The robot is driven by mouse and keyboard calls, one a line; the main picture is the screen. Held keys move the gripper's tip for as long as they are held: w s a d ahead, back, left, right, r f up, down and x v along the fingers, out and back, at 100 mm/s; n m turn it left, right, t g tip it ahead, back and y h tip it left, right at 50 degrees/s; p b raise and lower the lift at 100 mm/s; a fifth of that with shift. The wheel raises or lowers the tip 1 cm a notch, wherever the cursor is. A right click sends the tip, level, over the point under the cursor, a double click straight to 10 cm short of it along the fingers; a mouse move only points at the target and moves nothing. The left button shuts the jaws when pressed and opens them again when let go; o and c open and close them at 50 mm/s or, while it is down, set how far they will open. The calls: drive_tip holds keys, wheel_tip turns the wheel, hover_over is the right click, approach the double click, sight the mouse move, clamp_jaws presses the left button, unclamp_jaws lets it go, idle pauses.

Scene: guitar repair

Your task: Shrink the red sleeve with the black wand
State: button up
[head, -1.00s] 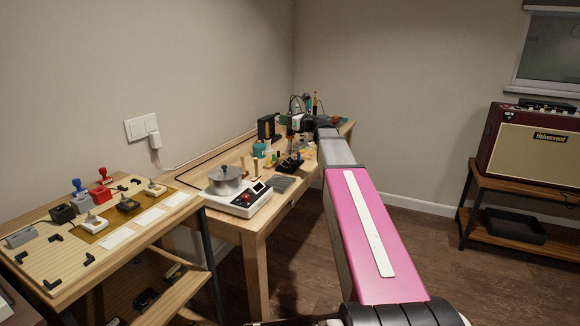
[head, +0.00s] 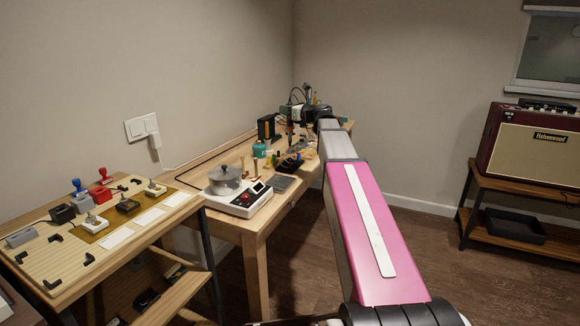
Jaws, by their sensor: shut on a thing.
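My gripper (head: 291,122) is small and far off, over the back part of the workbench (head: 262,225). It is shut on a slim dark thing that points down beneath it, which looks like the black wand (head: 290,134). The fingers are too small to show clearly. I cannot make out the red sleeve among the small things below. A black holder (head: 292,164) with blue and orange bits lies on the bench just in front of the gripper. I cannot tell whether the wand touches anything.
A pot (head: 226,180) on a white appliance (head: 240,201) stands at the bench's near end. A teal bottle (head: 259,149) and a black upright box (head: 267,129) stand farther back. A board with stamps (head: 104,194) is at left. An amplifier (head: 535,146) stands at right.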

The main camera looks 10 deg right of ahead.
wheel_tip(320, 180, up, 6)
idle(0.4)
idle(0.4)
